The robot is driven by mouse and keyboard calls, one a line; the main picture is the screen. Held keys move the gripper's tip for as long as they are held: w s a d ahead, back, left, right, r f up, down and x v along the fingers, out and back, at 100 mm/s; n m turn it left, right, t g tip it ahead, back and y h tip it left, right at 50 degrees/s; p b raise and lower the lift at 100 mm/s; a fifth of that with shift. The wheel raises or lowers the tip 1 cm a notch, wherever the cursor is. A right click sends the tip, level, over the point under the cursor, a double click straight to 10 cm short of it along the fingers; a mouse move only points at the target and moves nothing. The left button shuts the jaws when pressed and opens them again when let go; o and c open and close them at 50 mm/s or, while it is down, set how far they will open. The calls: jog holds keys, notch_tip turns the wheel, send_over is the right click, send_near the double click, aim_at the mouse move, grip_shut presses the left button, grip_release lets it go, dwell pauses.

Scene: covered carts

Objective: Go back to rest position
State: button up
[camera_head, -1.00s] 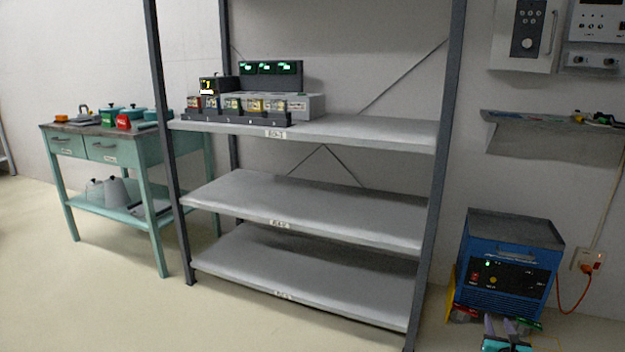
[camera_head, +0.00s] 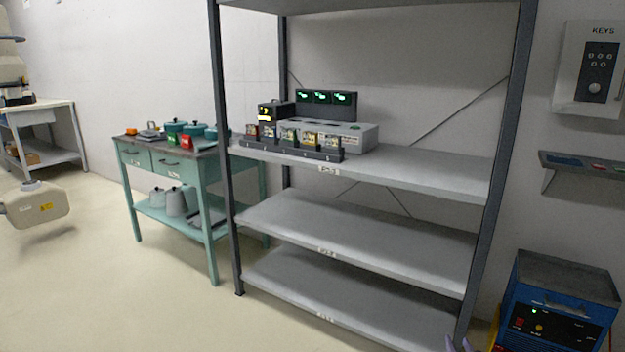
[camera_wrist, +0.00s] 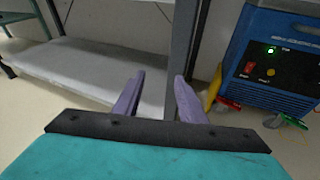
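My gripper (camera_wrist: 155,98) shows in the wrist view with its two purple fingers apart and nothing between them. Behind the fingers are the shelf rack's post and its bottom shelf (camera_wrist: 95,68). In the head view only a small purple tip of my gripper (camera_head: 459,343) shows at the bottom edge, in front of the rack's right post. The rest of my arm is outside the head view.
The grey shelf rack (camera_head: 350,230) holds a row of battery-like blocks on its top visible shelf. A blue powered box (camera_head: 560,310) stands right of it. A teal table (camera_head: 185,165) with pots stands left.

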jog(key=a+r+m+g+y+p, duration=0.1)
jog(key=a+r+m+g+p, duration=0.15)
jog(key=a+p, duration=1.05)
jog(key=s+a+f+m+g+p, duration=0.3)
jog(key=s+a+m+g+p, duration=0.25)
jog(key=a, duration=0.65)
jog(key=s+a+m+g+y+p, duration=0.1)
jog(key=s+a+m+g, duration=0.3)
jog(key=s+m, duration=0.4)
jog(key=s+a+m+g+y+p, duration=0.1)
jog(key=s+a+m+g+p, duration=0.2)
jog(key=s+m, duration=0.4)
jog(key=s+a+m+g+y+p, duration=0.1)
jog(key=s+a+m+g, duration=0.4)
jog(key=s, duration=1.4)
jog(key=r+m, duration=0.1)
jog(key=m, duration=0.2)
jog(key=shift+a+m+p, duration=0.2)
jog(key=shift+m+p, duration=0.1)
jog(key=shift+p, duration=0.1)
